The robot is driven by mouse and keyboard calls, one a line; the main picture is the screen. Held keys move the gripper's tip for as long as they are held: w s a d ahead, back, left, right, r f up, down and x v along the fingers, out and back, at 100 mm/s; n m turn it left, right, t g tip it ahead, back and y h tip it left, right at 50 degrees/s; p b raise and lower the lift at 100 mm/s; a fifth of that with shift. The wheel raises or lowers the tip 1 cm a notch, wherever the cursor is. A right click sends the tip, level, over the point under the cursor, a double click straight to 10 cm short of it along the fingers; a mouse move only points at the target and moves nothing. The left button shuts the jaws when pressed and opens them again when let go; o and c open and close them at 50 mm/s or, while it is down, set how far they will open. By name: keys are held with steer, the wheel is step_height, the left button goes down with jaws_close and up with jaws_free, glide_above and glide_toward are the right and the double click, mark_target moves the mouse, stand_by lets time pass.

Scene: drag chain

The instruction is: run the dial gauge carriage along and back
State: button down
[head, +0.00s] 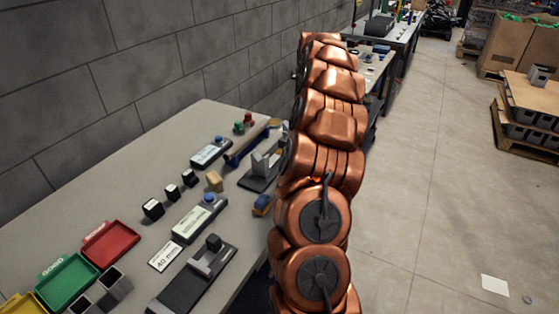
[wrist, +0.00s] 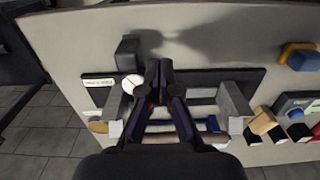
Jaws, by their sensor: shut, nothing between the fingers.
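The dial gauge (wrist: 131,84), with a round white face, shows in the wrist view just left of my fingers. A dark block (wrist: 127,53) stands next to it, and I take the two to be the carriage. Both are at the left part of a long black base (wrist: 200,78). My gripper (wrist: 160,68) is shut and empty, its fingertips just right of the gauge and over the base. I cannot tell whether the fingers touch the carriage. In the head view my arm hides the gripper and the gauge.
A grey upright block (wrist: 234,102) stands at the base's right side. A labelled plate (wrist: 98,88) lies left of the gauge. In the head view, a red tray (head: 110,243), a green tray (head: 68,282) and several small blocks stand on the grey bench (head: 95,175) against a wall.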

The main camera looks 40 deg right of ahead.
steer(key=shift+r+p, duration=0.9)
steer(key=shift+r, duration=1.9)
steer(key=s+a+r, duration=0.2)
steer(key=a+r, duration=0.1)
steer(key=a, duration=1.2)
steer(key=s+a+r, duration=0.1)
steer(key=a+r, duration=0.1)
steer(key=a, duration=1.3)
steer(key=s+a+f+m, duration=0.1)
steer(key=s+a, duration=0.3)
steer(key=s, duration=0.4)
steer(key=s+a+f+m+g, duration=0.1)
steer(key=s+a+f, duration=0.2)
steer(key=s+a, duration=0.2)
steer(key=s+a+f+m, duration=0.1)
steer(key=s+a, duration=0.3)
steer(key=s, duration=0.7)
steer(key=shift+a+f+g, duration=0.35)
steer(key=shift+f+g, duration=0.05)
